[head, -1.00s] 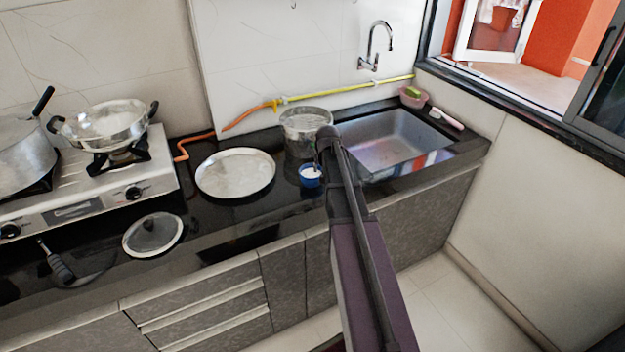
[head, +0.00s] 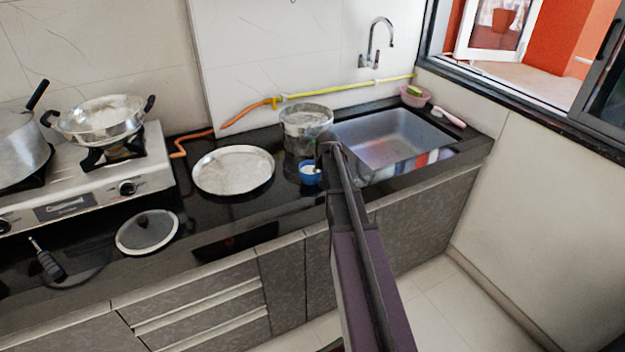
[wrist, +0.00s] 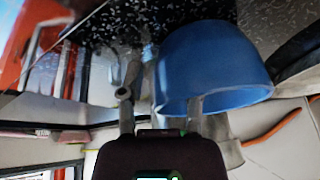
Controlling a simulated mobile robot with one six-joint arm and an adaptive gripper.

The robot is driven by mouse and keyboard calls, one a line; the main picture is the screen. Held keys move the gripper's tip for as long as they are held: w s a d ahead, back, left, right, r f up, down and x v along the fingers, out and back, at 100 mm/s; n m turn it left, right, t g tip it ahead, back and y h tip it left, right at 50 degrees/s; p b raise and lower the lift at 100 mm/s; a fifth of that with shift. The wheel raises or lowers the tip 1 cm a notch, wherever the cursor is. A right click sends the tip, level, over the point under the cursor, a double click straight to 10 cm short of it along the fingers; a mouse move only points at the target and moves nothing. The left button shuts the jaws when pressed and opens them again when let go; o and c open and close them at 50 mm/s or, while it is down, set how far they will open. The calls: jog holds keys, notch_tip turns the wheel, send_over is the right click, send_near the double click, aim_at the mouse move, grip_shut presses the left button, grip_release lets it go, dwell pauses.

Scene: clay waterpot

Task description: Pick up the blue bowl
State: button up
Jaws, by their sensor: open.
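The small blue bowl (head: 309,178) stands on the black counter, left of the sink's near-left corner, with something pale inside. In the wrist view the blue bowl (wrist: 215,60) is large and close, right of centre. My gripper (wrist: 160,100) is open at the bowl. One finger is left of the bowl, and the other overlaps its rim. I cannot tell whether either finger touches it. In the head view my gripper (head: 326,148) is beside the bowl at its upper right, mostly hidden by my arm.
A steel pot (head: 305,118) stands just behind the bowl. A round steel plate (head: 232,170) lies to its left. The sink (head: 385,138) is to the right. A glass lid (head: 147,232) and a stove (head: 130,180) with pans are farther left.

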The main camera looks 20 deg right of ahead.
jog(key=shift+f, duration=0.15)
dwell(0.5)
grip_shut()
